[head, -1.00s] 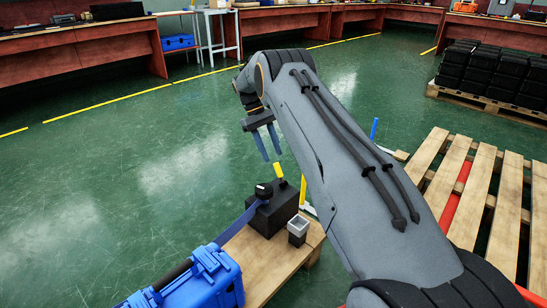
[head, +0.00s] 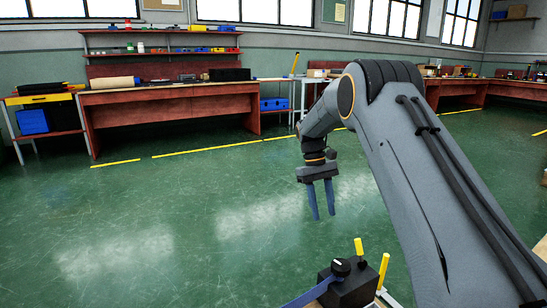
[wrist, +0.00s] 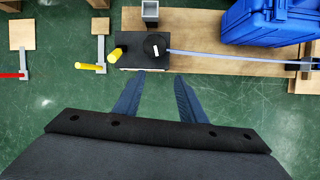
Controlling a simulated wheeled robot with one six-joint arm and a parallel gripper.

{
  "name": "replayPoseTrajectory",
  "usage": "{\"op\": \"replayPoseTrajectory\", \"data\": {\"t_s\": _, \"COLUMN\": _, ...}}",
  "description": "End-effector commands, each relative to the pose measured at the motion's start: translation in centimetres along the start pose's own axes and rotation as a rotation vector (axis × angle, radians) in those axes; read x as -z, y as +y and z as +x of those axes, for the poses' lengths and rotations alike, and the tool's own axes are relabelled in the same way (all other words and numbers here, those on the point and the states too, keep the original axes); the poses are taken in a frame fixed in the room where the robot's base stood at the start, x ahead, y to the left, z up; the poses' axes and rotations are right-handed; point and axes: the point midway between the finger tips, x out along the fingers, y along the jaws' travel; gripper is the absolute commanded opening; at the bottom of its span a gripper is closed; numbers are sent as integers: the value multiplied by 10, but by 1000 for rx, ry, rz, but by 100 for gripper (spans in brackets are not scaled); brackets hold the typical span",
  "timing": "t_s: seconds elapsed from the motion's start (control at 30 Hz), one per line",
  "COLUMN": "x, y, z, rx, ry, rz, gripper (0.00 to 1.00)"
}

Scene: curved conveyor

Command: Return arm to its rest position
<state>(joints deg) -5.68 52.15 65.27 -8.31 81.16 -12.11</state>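My gripper (head: 321,216) hangs from my raised arm over the green floor in the head view, its two blue fingers pointing down. The fingers are apart with nothing between them; the wrist view also shows my gripper (wrist: 158,82) open and empty. Past the fingertips in the wrist view is a black box (wrist: 142,55) with a yellow knob (wrist: 113,54) and a round black knob (wrist: 155,45) on top. In the head view the black box (head: 350,290) is at the bottom edge, below and beyond my fingers' right side.
In the wrist view a wooden board (wrist: 205,68) carries a blue case (wrist: 262,22) and a small grey square cup (wrist: 150,12). A blue strip (wrist: 230,58) runs right from the box. Workbenches (head: 175,105) line the far wall. Open green floor (head: 190,210) lies between.

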Motion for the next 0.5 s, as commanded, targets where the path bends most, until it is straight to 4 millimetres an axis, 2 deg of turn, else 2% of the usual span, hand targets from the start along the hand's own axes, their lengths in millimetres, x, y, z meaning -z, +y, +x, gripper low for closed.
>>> {"op": "replayPoseTrajectory", "data": {"t_s": 0.03, "x": -7, "y": -17, "z": -12, "rx": 0, "ry": 19, "rz": -12, "gripper": 37}}
{"op": "replayPoseTrajectory", "data": {"t_s": 0.2, "x": -32, "y": -67, "z": -38, "rx": 10, "ry": 72, "rz": -40, "gripper": 37}}
{"op": "replayPoseTrajectory", "data": {"t_s": 0.5, "x": -92, "y": -150, "z": -68, "rx": 35, "ry": 162, "rz": -83, "gripper": 37}}
